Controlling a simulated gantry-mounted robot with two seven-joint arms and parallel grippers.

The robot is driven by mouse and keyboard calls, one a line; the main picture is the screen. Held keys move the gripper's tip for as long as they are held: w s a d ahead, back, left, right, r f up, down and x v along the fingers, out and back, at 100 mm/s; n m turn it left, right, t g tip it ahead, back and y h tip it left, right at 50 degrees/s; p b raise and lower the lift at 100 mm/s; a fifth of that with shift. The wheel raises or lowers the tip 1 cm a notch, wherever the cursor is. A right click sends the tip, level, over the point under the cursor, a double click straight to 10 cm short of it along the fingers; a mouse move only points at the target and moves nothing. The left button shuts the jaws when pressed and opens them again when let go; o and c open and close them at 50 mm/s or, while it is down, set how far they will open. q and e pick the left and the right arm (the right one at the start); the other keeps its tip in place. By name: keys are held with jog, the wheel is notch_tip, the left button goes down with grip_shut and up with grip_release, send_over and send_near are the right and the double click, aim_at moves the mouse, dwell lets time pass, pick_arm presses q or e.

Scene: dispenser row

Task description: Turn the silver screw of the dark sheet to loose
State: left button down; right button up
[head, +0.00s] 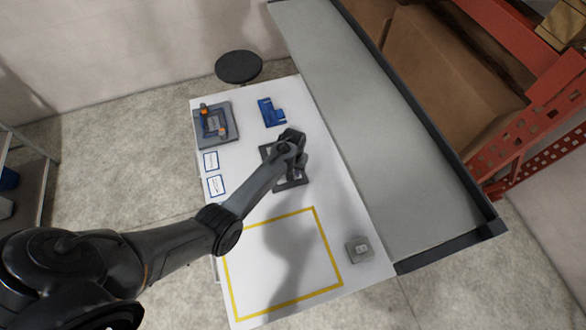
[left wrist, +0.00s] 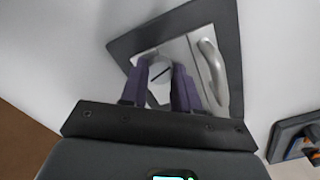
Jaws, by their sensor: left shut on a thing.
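The dark sheet (left wrist: 231,45) lies on the white table, with a light plate and a curved grey handle (left wrist: 212,68) on it in the left wrist view. The silver screw (left wrist: 162,74) is a round head with a dark slot, between my left fingers. My left gripper (left wrist: 160,80) is shut on the screw, one purple finger on each side. In the head view my left gripper (head: 287,150) is over the dark sheet (head: 294,183) and hides much of it, including the screw. My right gripper is not in view.
On the white table (head: 250,200) are a grey fixture with orange parts (head: 229,125), a blue part (head: 271,111), two cards (head: 216,185), a yellow outlined area (head: 314,212) and a small grey box (head: 359,249). A grey conveyor (head: 380,130) runs alongside. A stool (head: 239,67) stands behind.

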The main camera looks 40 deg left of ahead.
pick_arm(q)
jog(key=c, duration=0.8)
grip_release()
jog(key=shift+r, duration=0.1)
notch_tip(320, 180, up, 10)
jog(key=shift+r, duration=0.25)
